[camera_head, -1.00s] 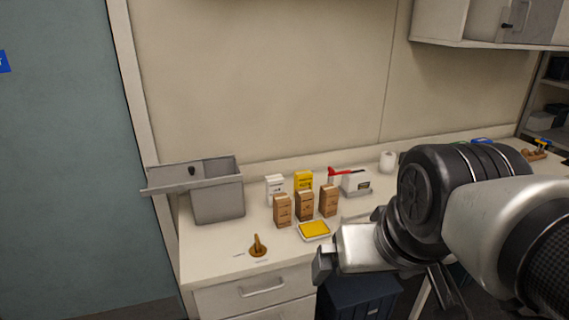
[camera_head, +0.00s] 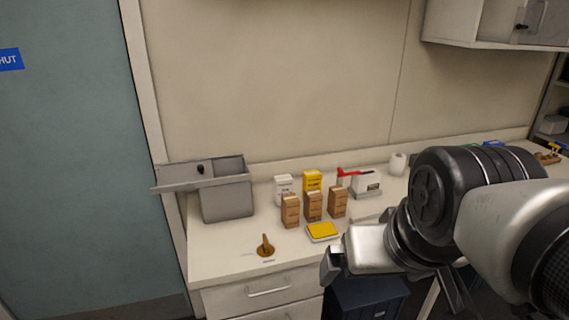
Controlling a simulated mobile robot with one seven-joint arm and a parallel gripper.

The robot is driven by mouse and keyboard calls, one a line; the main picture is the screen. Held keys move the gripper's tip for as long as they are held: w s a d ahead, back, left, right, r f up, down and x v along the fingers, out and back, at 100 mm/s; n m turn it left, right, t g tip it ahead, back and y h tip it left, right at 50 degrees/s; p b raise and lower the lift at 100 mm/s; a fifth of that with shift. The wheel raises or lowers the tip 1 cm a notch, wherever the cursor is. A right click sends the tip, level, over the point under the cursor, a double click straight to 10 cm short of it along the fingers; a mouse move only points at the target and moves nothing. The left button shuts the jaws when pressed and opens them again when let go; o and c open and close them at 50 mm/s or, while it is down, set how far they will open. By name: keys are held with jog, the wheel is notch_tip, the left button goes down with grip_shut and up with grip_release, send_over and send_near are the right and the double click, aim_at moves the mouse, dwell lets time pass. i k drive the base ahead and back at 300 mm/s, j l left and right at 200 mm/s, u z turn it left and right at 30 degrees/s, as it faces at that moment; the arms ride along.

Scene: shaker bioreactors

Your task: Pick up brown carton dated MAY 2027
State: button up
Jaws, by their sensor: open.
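Three brown cartons stand upright in a row on the white counter: a left carton (camera_head: 291,211), a middle carton (camera_head: 313,206) and a right carton (camera_head: 337,202). Their printing is too small to read, so I cannot tell which is dated MAY 2027. My gripper (camera_head: 328,266) is at the counter's front edge, to the right of and nearer than the cartons. It is open and apart from them. Part of its fingers is hidden by the wrist.
A white carton (camera_head: 284,188) and a yellow carton (camera_head: 312,180) stand behind. A yellow-topped tray (camera_head: 322,231) lies in front. A grey bin (camera_head: 227,199) stands left, near a small brown stand (camera_head: 265,247). A white device (camera_head: 366,184) with a red part is at right. A dark bin (camera_head: 367,297) is below.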

aim_at(290, 202)
jog(key=i+l+u, duration=0.25)
jog(key=i, duration=0.25)
jog(key=i+l+u, duration=0.25)
jog(key=i, duration=0.3)
